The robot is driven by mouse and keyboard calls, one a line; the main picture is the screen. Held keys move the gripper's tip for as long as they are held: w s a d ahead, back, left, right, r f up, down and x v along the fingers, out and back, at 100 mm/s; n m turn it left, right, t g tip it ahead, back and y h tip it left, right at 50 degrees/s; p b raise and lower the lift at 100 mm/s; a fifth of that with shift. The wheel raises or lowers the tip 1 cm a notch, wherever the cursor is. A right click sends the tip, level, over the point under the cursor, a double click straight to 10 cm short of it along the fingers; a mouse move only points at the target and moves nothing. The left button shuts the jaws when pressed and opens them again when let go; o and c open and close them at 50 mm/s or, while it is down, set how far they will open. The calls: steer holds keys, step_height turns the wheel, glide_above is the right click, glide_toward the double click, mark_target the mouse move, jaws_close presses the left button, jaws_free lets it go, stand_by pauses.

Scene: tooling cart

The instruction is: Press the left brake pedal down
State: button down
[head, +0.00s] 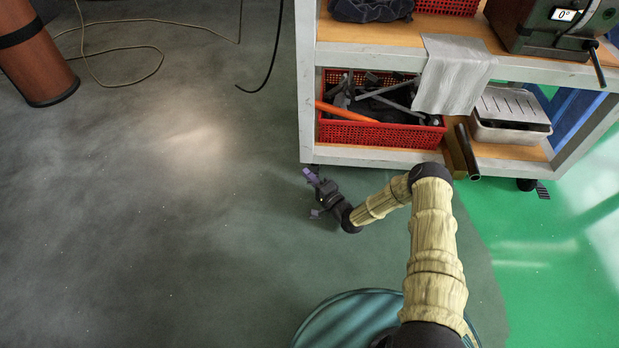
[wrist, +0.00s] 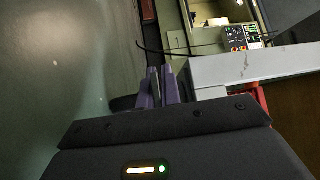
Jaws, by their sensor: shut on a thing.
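My gripper (head: 314,194) is low over the floor at the front left corner of the cart (head: 308,100). In the wrist view its purple fingers (wrist: 158,86) are close together on a thin dark grey piece (wrist: 153,84), beside the cart's pale frame. This piece seems to be the left brake pedal, but only a sliver shows. In the head view my gripper hides the left caster and its pedal. I cannot tell how far down the pedal is.
The lower shelf holds a red basket (head: 380,131) of tools, a dark tube (head: 467,152) and a metal tray (head: 509,135). A right caster pedal (head: 542,190) shows under the cart. Floor to the left is clear; a hose and a brown cylinder (head: 35,60) lie farther off.

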steer(key=shift+f+y, duration=0.1)
steer(key=shift+y, duration=0.2)
steer(key=c, duration=1.6)
jaws_free()
